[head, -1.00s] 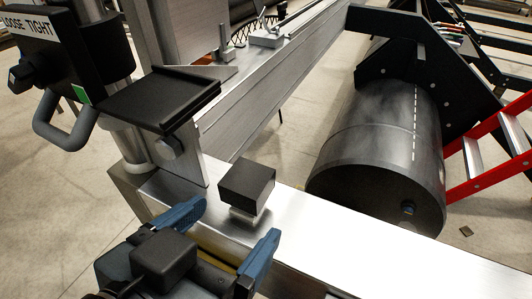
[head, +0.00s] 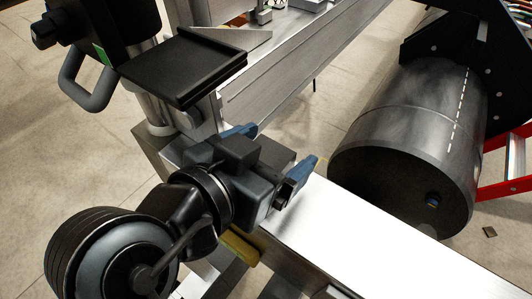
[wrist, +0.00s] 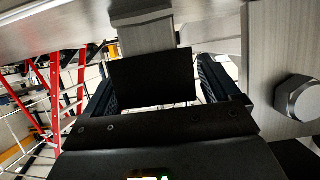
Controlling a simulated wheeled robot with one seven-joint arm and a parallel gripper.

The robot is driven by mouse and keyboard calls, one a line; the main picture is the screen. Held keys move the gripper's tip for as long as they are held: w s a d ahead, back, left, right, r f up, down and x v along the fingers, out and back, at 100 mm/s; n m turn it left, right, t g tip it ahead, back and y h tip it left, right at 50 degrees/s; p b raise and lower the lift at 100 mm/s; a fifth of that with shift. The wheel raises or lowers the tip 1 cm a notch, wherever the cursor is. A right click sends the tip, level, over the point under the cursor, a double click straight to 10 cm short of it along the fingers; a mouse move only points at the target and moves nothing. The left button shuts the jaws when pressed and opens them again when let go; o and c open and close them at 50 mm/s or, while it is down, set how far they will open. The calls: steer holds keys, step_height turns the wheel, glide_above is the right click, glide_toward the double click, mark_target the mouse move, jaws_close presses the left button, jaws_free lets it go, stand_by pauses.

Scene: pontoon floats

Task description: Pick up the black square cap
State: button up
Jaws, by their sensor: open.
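The black square cap (wrist: 152,80) sits on a short metal post (wrist: 147,38) on the silver beam. In the wrist view it lies between my two fingers, with a narrow bright gap at each side. In the head view, the cap (head: 274,157) is largely hidden behind my gripper, and its dark top shows between the fingers. My gripper (head: 272,153) is open around the cap, one blue finger on the left and one on the right. I cannot see either finger touching it.
A black flat plate (head: 184,68) on a clamp stands close to the left of my gripper. The wrist view shows a large hex bolt (wrist: 299,98) at right. A black float cylinder (head: 405,150) lies beyond the beam (head: 340,225), which is bare to the right.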

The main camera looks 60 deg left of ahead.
steer(key=shift+w+a+f, duration=0.15)
steer(key=shift+w, duration=0.15)
steer(key=shift+c, duration=0.2)
steer(key=c, duration=1)
